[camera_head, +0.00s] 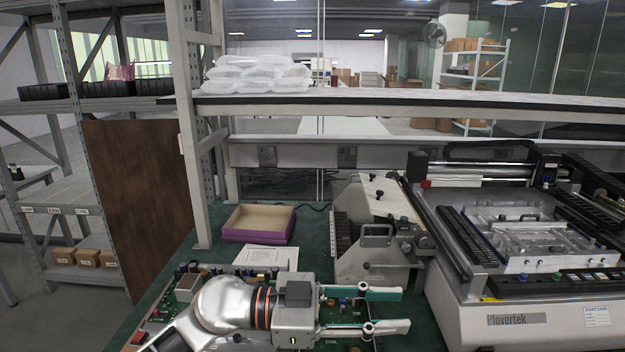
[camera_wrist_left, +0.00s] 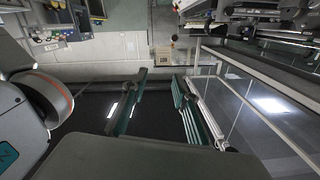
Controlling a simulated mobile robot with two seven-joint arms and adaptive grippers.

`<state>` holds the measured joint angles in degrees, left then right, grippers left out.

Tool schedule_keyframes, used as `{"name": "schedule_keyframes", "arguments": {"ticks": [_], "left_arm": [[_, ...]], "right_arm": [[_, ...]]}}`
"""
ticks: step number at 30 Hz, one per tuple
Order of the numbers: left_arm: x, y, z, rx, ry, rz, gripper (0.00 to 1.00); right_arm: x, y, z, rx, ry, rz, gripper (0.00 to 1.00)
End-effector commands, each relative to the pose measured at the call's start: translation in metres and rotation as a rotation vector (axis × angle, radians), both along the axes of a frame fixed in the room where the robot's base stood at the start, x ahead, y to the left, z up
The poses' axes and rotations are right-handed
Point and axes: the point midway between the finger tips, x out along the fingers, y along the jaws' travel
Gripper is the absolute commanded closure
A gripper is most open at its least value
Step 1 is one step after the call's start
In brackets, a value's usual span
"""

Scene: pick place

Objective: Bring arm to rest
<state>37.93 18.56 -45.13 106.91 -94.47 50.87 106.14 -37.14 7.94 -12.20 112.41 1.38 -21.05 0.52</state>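My left arm comes in from the lower left of the head view. Its gripper (camera_head: 388,311) points right, with its two fingers spread apart and nothing between them. It hangs over the green bench, in front of the grey machines. In the left wrist view the two fingers (camera_wrist_left: 160,104) also stand apart with an empty gap. A green circuit board (camera_head: 212,276) with many components lies under the arm and is partly hidden by it. My right gripper is in neither view.
A large white machine (camera_head: 530,318) labelled Plovertek stands close to the right of the gripper. A smaller grey machine (camera_head: 375,262) is behind it. A shelf (camera_head: 400,104) spans above.

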Motion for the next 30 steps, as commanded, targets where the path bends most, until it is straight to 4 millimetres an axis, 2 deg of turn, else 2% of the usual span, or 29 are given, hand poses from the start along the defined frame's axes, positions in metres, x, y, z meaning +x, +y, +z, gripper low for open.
{"name": "schedule_keyframes", "arguments": {"ticks": [3, 6, 8, 10, 13, 16, 18, 22, 26, 27, 30], "left_arm": [[0.010, 0.015, 0.040, -0.243, -0.098, 0.149, 0.71], [0.029, 0.045, 0.064, -0.397, -0.168, 0.337, 0.71], [0.043, 0.068, 0.072, -0.461, -0.197, 0.470, 0.71], [0.060, 0.101, 0.074, -0.505, -0.223, 0.641, 0.71], [0.082, 0.154, 0.061, -0.505, -0.234, 0.895, 0.71], [0.097, 0.210, 0.031, -0.432, -0.221, 1.149, 0.71], [0.102, 0.249, 0.002, -0.337, -0.199, 1.310, 0.71], [0.093, 0.314, -0.060, -0.095, -0.137, 1.545, 0.71], [0.065, 0.368, -0.127, 0.206, -0.055, 1.686, 0.71], [0.052, 0.382, -0.146, 0.304, -0.026, 1.709, 0.71], [0.018, 0.411, -0.189, 0.541, 0.038, 1.731, 0.71]], "right_arm": [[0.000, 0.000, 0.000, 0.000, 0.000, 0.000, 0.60], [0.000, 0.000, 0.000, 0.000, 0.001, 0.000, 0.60], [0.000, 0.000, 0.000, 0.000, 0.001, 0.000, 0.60], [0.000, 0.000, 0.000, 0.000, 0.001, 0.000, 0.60], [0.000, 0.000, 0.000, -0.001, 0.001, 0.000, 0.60], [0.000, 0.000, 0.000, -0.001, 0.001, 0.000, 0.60], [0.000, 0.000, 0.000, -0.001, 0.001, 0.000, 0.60], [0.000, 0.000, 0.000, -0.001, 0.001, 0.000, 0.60], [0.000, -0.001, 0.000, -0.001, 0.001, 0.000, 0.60], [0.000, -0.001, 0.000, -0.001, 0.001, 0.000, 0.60], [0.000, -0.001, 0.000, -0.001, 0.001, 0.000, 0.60]]}}
